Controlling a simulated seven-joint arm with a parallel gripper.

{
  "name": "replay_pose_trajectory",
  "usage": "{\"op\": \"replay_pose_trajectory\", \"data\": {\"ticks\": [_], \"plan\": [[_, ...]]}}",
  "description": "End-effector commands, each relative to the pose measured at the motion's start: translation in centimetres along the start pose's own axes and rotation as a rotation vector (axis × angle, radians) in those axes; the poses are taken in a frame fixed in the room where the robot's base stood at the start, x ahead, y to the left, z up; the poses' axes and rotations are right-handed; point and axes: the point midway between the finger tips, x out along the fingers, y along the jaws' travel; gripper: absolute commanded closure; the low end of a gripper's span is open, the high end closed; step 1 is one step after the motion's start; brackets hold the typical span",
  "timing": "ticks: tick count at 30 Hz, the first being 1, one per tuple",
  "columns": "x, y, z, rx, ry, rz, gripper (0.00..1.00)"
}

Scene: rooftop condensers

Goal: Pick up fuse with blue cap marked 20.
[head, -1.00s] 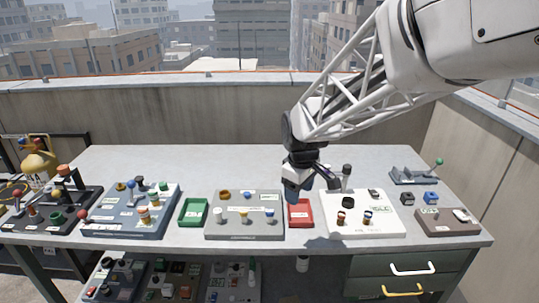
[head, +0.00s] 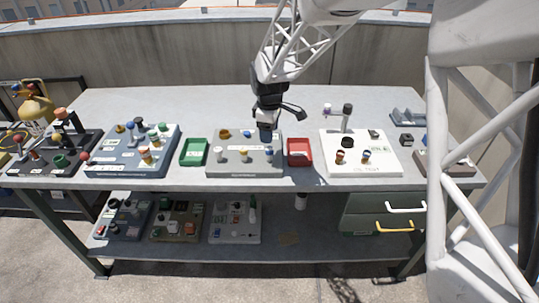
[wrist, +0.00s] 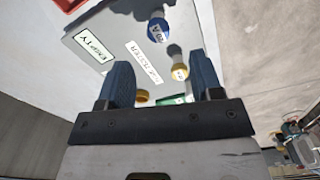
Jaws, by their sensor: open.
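The blue-capped fuse (wrist: 157,27) shows in the wrist view near the top, with a white label that seems to read 20 A. It stands on the grey panel (head: 215,170) in the middle of the table. A yellow-capped fuse (wrist: 180,71) stands beside it, nearer my fingers. My gripper (wrist: 162,82) is open and empty, its blue fingers apart, with the fuses beyond its fingertips. In the head view my gripper (head: 267,132) hangs over the right part of the panel and hides some of it.
A red tray (head: 300,164) lies right of the panel and a green tray (head: 194,163) left of it. A white panel (head: 385,165) with an upright post (head: 346,117) stands further right. A blue-grey panel (head: 110,165) is at left.

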Motion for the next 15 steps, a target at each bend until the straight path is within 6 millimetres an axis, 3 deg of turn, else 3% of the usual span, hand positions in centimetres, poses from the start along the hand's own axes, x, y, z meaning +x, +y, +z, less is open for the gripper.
{"op": "replay_pose_trajectory", "data": {"ticks": [15], "plan": [[2.6,0.0,0.0,0.001,0.000,0.000,0.40]]}}
